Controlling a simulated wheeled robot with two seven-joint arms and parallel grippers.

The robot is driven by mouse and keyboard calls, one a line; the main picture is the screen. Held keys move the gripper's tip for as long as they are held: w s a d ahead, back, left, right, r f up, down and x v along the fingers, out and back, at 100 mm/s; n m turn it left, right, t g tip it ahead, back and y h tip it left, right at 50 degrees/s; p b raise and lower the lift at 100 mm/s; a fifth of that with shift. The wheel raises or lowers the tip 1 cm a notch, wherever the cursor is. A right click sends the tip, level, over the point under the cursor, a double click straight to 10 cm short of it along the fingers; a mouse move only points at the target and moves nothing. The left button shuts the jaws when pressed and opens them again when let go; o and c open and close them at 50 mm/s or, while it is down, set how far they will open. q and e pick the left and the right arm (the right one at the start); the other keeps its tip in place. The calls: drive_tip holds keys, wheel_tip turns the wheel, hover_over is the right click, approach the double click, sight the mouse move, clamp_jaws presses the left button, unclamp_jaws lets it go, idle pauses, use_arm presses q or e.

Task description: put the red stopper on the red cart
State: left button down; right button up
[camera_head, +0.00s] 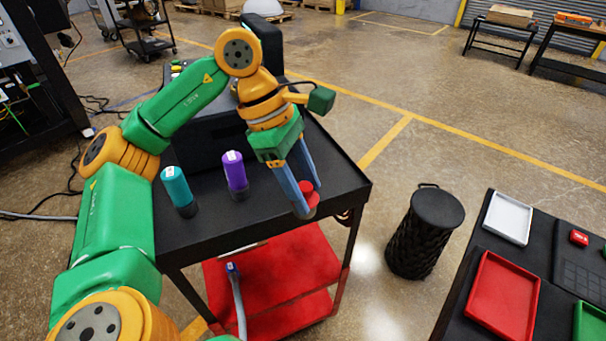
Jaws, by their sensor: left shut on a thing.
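The red stopper (306,187) is held between the blue fingers of my left gripper (308,199), which is shut on it. The fingers point down and partly hide the stopper. They are over the front right part of a cart with a black top (265,215) and red lower shelves (270,285). I cannot tell whether the stopper touches the black top.
A teal cylinder (175,187) and a purple cylinder (234,172) stand on the black top, left of my gripper. A black bin (430,230) stands right of the cart. A dark table at right holds a red tray (503,297) and a white tray (508,217).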

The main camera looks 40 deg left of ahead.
use_arm(q)
drive_tip(key=a+r+n+t+y+b, duration=0.1)
drive_tip(key=a+r+n+t+y, duration=0.3)
drive_tip(key=n, duration=1)
drive_tip(key=shift+g, duration=0.4)
drive_tip(key=w+a+f+p, duration=0.1)
drive_tip(key=w+a+f, duration=0.1)
drive_tip(key=w+f, duration=0.1)
drive_tip(key=w+a+f+p, duration=0.1)
drive_tip(key=w+f, duration=0.3)
drive_tip(key=w, duration=0.2)
drive_tip(key=w+a+f+p, duration=0.1)
drive_tip(key=w+a+f, duration=0.1)
drive_tip(key=w+f, duration=0.2)
drive_tip(key=shift+w+a+f, duration=0.1)
drive_tip(key=shift+w+a, duration=0.2)
drive_tip(key=shift+w+f+b, duration=0.1)
drive_tip(key=shift+f+b, duration=0.2)
drive_tip(key=shift+f, duration=0.15)
drive_tip(key=shift+c, duration=1.1)
unclamp_jaws()
drive_tip(key=shift+r, duration=0.1)
drive_tip(key=shift+r, duration=0.1)
